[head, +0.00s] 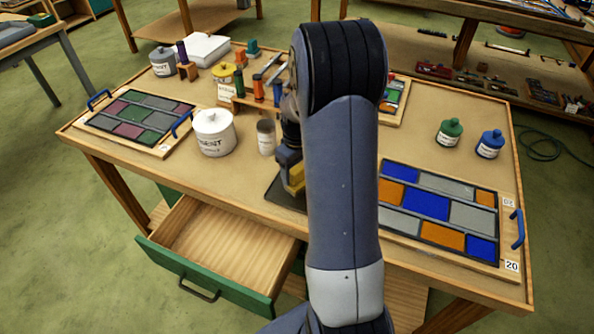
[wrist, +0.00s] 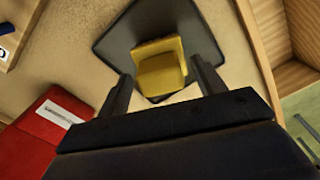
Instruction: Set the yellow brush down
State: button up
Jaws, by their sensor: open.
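The yellow brush (wrist: 160,68) shows as a yellow block over a dark mat (wrist: 115,42) in the wrist view. In the head view the brush (head: 295,176) shows just left of my arm, below the wrist, with the mat (head: 283,196) under it near the table's front edge. My gripper (wrist: 161,78) is open, its two dark fingers on either side of the brush with gaps visible. The brush seems to rest on the mat, but its underside is hidden. My arm hides part of the mat in the head view.
An open drawer (head: 225,288) juts out below the table's front. A white canister (head: 214,133) and a grey tin (head: 266,137) stand left of the mat. Leaded panels lie at left (head: 134,122) and right (head: 440,212). A red object (wrist: 45,140) lies near my gripper.

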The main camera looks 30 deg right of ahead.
notch_tip(320, 180, up, 12)
jog(key=shift+f+b, duration=0.25)
jog(key=shift+b, duration=0.1)
jog(key=shift+c, duration=0.2)
dwell(1.1)
